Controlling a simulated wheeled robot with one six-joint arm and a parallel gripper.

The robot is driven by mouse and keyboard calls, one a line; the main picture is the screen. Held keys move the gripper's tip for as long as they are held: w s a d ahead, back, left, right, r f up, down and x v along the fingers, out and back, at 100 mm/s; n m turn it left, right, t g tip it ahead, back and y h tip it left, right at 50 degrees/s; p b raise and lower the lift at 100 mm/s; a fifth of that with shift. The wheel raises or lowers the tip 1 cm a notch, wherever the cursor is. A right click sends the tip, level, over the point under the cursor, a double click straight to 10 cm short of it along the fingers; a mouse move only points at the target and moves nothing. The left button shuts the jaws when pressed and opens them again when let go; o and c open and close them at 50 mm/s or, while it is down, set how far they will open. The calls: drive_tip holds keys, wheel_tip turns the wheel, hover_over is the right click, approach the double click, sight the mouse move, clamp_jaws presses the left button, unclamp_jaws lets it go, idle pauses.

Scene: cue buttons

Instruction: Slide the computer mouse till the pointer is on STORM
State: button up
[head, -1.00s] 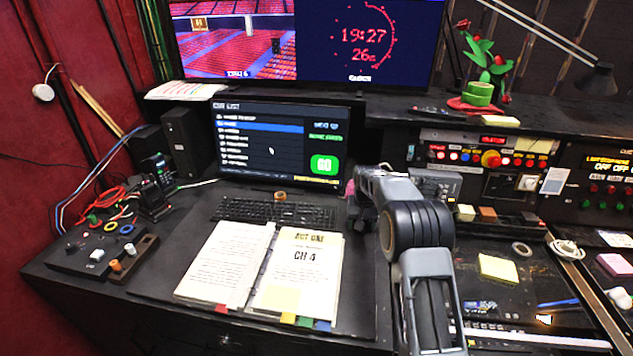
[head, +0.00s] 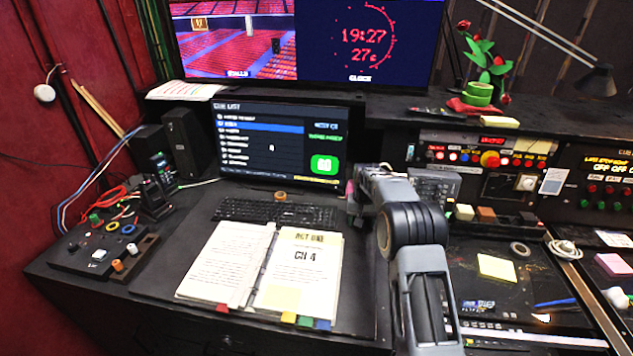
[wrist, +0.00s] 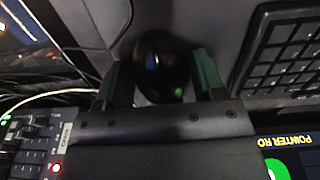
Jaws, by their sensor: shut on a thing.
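The black computer mouse (wrist: 160,62) lies between the two dark green fingers of my gripper (wrist: 162,72) in the wrist view, and the gripper is shut on it. In the head view my arm hides the mouse. The cue-list monitor (head: 205,165) shows a column of rows with one row (head: 262,128) lit blue. The small white pointer (head: 272,148) is below the blue row, right of the row names. The row text is too small to read surely, so I cannot tell which row is STORM. A green button (head: 324,164) is at the screen's lower right.
A keyboard (head: 280,212) lies left of my gripper, with an open script binder (head: 270,265) in front of it. A lit control panel (head: 480,155) stands to the right. Cables (wrist: 50,97) run beside the mouse in the wrist view.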

drive_tip(key=shift+w, duration=0.1)
idle(0.4)
drive_tip(key=shift+w+d+p, duration=0.1)
drive_tip(key=shift+w+p, duration=0.45)
drive_tip(key=shift+w, duration=0.05)
drive_tip(key=shift+w+f, duration=0.1)
idle(0.5)
drive_tip(key=o, duration=0.7)
drive_tip(key=shift+r+p, duration=2.75)
drive_tip(key=shift+r, duration=1.35)
